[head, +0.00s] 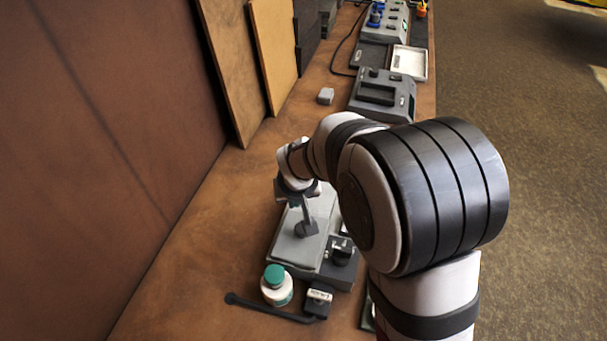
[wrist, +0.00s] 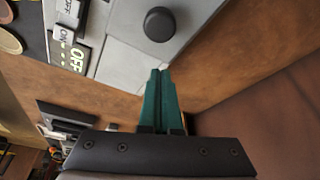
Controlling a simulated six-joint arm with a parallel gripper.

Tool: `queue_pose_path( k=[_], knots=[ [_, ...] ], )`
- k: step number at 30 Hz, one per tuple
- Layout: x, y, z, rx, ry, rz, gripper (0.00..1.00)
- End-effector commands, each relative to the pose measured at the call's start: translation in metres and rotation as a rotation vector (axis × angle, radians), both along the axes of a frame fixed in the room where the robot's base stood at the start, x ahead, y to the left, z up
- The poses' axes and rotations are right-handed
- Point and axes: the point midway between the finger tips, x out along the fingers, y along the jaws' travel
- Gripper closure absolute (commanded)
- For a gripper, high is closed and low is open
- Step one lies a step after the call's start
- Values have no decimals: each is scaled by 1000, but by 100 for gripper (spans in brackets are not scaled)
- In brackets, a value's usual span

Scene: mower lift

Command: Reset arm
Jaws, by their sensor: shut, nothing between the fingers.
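My arm reaches over the workbench (head: 190,255) in the head view. My gripper shows in the wrist view (wrist: 160,74) as two green fingers pressed together, with nothing between them. In the head view my wrist hangs above a grey device (head: 287,250), and the fingertips are mostly hidden there. In the wrist view the fingers point toward the edge of the grey device (wrist: 125,65), near its black round knob (wrist: 160,24). Whether the fingertips touch the device cannot be told.
Farther back are a small grey block (head: 325,96), a dark-grey unit (head: 383,94) and a white tray (head: 410,62). Boards (head: 272,50) lean on the left wall.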

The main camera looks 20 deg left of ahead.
Motion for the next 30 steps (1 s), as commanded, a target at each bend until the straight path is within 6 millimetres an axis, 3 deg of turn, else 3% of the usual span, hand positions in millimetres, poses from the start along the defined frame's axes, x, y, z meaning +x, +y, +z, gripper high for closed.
queue_pose_path(
  k=[6, 13, 14, 16, 19, 22, 24, 27, 30],
  knots=[
    [-14, -7, 60, 3, -5, 1, 100],
    [-26, -15, 93, 2, 0, -4, 100],
    [-28, -20, 96, 1, 5, -19, 100],
    [-39, -51, 105, 3, 41, -103, 100],
    [-82, -123, 117, 15, 145, -332, 100],
    [-146, -178, 120, 49, 270, -581, 100],
    [-189, -198, 118, 82, 348, -730, 100],
    [-231, -207, 113, 122, 427, -869, 100],
    [-246, -208, 110, 139, 459, -919, 100]
  ],
)
